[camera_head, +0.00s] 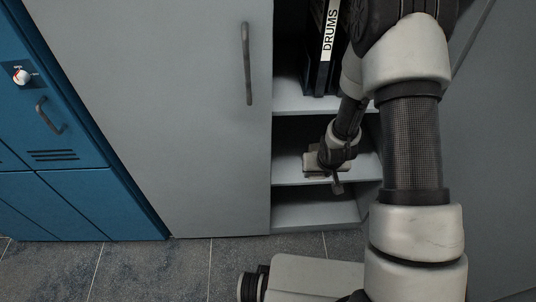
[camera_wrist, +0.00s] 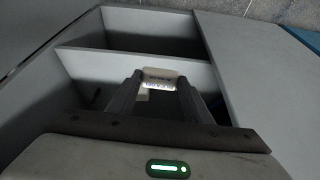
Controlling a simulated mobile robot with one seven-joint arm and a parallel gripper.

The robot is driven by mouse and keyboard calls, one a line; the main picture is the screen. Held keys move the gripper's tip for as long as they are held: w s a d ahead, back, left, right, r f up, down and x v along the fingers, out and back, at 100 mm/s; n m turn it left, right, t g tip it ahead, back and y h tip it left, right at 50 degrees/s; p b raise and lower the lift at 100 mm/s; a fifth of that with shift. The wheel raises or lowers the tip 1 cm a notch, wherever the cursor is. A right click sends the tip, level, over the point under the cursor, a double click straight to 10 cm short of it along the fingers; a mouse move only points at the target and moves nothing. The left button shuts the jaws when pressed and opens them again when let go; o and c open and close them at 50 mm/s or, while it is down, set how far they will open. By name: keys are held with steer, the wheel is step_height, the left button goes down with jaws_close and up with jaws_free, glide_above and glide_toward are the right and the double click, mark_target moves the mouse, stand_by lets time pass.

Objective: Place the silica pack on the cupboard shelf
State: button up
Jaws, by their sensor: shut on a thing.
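The silica pack (camera_wrist: 160,76) is a small whitish packet with dark print, seen in the wrist view. My gripper (camera_wrist: 159,84) is shut on it, with one dark finger on each side. The cupboard shelf (camera_head: 287,180) is a grey board in an open cupboard; the cupboard's compartments also fill the wrist view (camera_wrist: 95,65). In the head view my gripper (camera_head: 337,184) is at the front of the lower-middle compartment, near the shelf's front edge. The pack cannot be made out in the head view. Whether it touches the shelf cannot be told.
A dark binder labelled DRUMS (camera_head: 328,40) stands in the upper compartment. A grey door (camera_head: 150,100) with a handle (camera_head: 247,63) lies left of the opening. Blue lockers (camera_head: 60,110) stand farther left. The bottom compartment (camera_head: 310,208) looks empty. The grey tiled floor (camera_head: 150,270) is open in front.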

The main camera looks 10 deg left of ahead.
steer(key=s+a+f+b, duration=0.2)
steer(key=a+f+b, duration=0.1)
steer(key=f, duration=0.9)
steer(key=w+a+b, duration=0.1)
steer(key=w, duration=0.5)
steer(key=w+a+b, duration=0.1)
steer(key=w, duration=0.5)
steer(key=w+a+b, duration=0.1)
steer(key=w, duration=0.4)
steer(key=shift+w+a+f, duration=0.15)
steer(key=shift+w+a, duration=0.15)
steer(key=shift+w, duration=0.1)
steer(key=shift+s+f+n+b, duration=0.1)
steer(key=shift+f+n+b, duration=0.2)
steer(key=shift+f+b, duration=0.95)
steer(key=shift+f+p, duration=0.45)
steer(key=shift+f, duration=0.05)
steer(key=shift+f, duration=0.1)
steer(key=o, duration=1)
